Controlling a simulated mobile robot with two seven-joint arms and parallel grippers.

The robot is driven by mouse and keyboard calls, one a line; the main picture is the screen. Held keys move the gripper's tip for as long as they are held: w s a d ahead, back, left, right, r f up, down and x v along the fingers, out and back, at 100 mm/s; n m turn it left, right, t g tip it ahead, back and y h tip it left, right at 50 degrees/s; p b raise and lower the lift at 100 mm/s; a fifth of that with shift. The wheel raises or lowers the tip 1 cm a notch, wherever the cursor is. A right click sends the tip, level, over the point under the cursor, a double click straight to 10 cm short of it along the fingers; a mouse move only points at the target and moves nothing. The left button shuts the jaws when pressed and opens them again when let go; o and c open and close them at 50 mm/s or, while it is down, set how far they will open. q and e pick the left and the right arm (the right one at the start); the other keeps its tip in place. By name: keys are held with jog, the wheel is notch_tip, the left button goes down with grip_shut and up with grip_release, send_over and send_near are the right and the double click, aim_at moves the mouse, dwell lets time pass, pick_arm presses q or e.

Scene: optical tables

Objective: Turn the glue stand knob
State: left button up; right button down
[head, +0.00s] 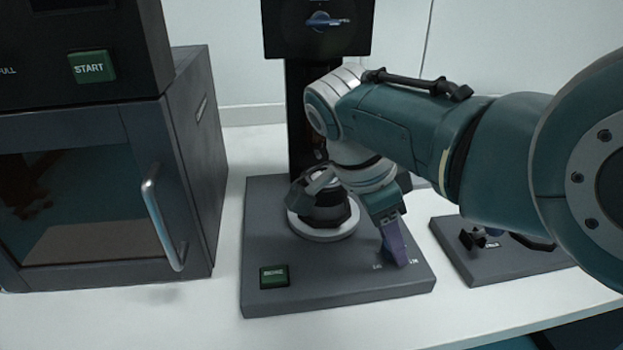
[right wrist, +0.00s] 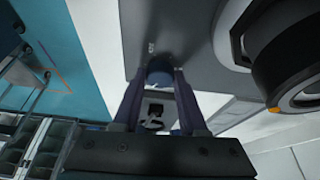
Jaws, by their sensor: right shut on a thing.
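The glue stand has a grey base (head: 325,290) with a dark upright column and a dark head above it. A round white plate carrying a dark part sits on the base. My right gripper (head: 396,254) points down at the base's front right corner, between small white labels. In the right wrist view, its two purple fingers are shut on a blue knob (right wrist: 160,70), one on each side. The fingers hide this knob in the head view. My left gripper is not in view.
A dark oven-like box (head: 190,150) with a START button and a door handle stands at the left. A green button (head: 273,276) is on the stand's front left. A second grey plate (head: 480,262) with small fittings lies at the right. White tabletop is clear in front.

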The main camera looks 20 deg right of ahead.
jog(key=shift+c, duration=2.2)
grip_release()
jog(key=shift+r, duration=0.1)
jog(key=shift+a+r, duration=0.1)
jog(key=shift+r, duration=0.25)
jog(key=p+v, duration=0.2)
jog(key=v, duration=0.7)
